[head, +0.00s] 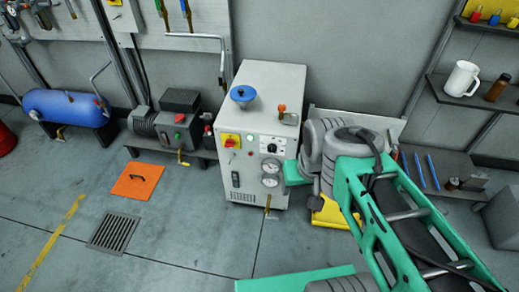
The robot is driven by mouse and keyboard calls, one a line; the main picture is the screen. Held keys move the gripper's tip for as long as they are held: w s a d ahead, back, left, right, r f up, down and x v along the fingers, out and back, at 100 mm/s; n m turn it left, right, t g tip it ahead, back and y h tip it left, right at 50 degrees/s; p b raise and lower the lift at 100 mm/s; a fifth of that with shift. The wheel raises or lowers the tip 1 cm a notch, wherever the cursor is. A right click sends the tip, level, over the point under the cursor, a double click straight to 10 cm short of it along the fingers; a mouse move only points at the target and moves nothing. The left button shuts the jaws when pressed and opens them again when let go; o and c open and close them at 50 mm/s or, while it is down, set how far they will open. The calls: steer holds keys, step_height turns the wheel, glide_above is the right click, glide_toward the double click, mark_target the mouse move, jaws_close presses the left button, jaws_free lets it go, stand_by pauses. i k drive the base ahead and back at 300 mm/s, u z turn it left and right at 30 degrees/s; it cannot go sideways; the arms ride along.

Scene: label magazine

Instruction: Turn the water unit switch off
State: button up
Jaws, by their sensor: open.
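The likely water unit is a pale grey cabinet (270,82) standing on the floor in the middle of the head view, with a blue funnel-like part (242,93) on top. Its front bears a red rotary switch on a yellow plate (230,141), a dark round knob on a white plate (272,148) and a black switch (235,180). Which of these is the named switch, and how each is set, I cannot tell. My green and grey arm covers the area right of the cabinet.
A motor-like machine (180,115) and a blue tank (65,107) stand to the left. An orange plate (138,181) and a drain grate (113,232) lie on the floor. Shelves with a white jug (462,79) are at right. Floor before the cabinet is largely clear.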

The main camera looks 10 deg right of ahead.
mark_target(229, 144)
steer(key=u, duration=0.55)
steer(key=k, duration=0.65)
steer(key=u, duration=0.95)
steer(key=i, duration=1.15)
steer(key=z, duration=0.35)
